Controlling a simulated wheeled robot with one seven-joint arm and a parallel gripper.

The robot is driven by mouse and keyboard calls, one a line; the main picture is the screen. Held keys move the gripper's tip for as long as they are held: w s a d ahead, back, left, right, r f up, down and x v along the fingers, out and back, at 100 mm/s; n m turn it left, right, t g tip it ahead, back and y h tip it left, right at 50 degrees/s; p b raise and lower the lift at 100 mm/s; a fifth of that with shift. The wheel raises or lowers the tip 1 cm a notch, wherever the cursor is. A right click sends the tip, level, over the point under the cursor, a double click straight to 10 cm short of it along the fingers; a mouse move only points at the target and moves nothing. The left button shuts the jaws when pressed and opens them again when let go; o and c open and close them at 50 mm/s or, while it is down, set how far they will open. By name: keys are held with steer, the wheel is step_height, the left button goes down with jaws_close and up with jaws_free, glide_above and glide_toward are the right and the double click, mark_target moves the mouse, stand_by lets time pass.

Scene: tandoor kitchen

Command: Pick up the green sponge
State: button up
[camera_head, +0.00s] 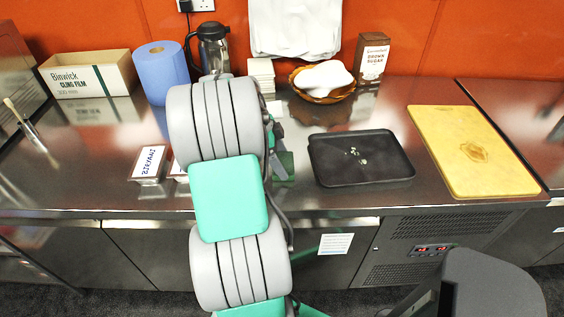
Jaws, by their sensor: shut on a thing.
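My arm's grey and mint-green links cross the middle of the head view and hide most of my gripper (274,132). The rest of the sponge is hidden behind the arm. I cannot tell whether it touches the counter.
A black tray (360,172) with small scraps lies close to the right. A yellow board (485,125) lies farther right. A bowl (325,97), a brown sugar box (372,60), a jug (212,48), a blue roll (161,72) and a cling film box (90,76) stand behind.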

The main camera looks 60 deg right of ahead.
mark_target(287, 162)
step_height(287, 162, up, 3)
steer(key=shift+r, duration=0.1)
steer(key=s+a+r, duration=0.6)
steer(key=a+r, duration=0.3)
steer(key=a, duration=0.3)
steer(key=shift+s+a+r, duration=0.2)
steer(key=shift+s+r, duration=0.1)
steer(key=shift+r, duration=0.1)
